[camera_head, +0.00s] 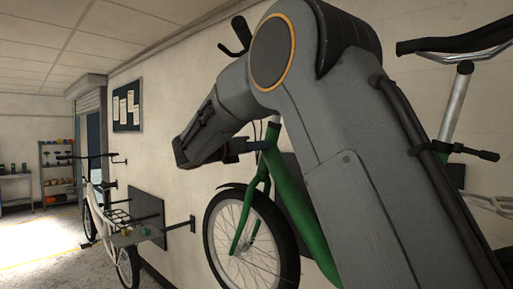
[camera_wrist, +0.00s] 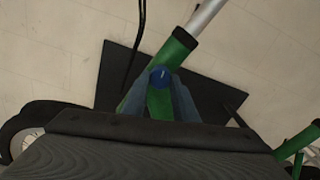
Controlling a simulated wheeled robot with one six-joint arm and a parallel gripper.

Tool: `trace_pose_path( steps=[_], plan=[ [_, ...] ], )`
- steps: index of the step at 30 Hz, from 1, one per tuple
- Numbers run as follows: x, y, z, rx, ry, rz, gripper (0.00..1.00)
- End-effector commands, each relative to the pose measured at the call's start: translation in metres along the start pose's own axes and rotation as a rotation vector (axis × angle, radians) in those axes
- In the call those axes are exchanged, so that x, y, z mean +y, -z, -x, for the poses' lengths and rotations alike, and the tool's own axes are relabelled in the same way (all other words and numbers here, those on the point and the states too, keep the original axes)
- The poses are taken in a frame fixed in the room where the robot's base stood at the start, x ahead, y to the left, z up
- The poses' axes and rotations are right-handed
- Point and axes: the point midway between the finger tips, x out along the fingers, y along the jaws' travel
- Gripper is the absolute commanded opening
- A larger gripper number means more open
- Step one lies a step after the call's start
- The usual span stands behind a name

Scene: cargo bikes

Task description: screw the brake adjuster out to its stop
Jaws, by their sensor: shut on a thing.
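The brake adjuster shows in the wrist view as a small blue round knob (camera_wrist: 161,76) with a pale mark on its face. It sits in front of the green bike's head tube (camera_wrist: 178,52). My gripper (camera_wrist: 160,88) has its blue-grey fingers on both sides of the knob and is shut on it. In the head view my gripper (camera_head: 250,146) reaches the green bike (camera_head: 286,185) near the top of its frame. The knob cannot be made out there.
A dark wall panel (camera_wrist: 117,70) and a black cable (camera_wrist: 139,45) lie close by the head tube. A white bike (camera_head: 97,207) with a rack stands farther left along the wall. Shelves (camera_head: 57,170) stand at the back. The floor at left is clear.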

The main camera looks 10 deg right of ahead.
Motion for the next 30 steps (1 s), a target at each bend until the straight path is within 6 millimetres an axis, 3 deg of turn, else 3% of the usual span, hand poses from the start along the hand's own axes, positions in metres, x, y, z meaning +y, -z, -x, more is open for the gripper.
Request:
trace_pose_path(
  steps=[2,3,6,17,30],
  plan=[
    [0.001,0.002,0.001,0.002,-0.001,0.002,0.04],
    [0.001,0.002,0.001,0.002,-0.001,0.002,0.28],
    [0.001,0.001,0.001,0.001,-0.001,0.002,0.45],
    [0.001,0.001,0.004,0.0,-0.002,-0.001,0.45],
    [0.002,0.002,0.067,0.0,-0.004,-0.001,0.45]
  ],
)
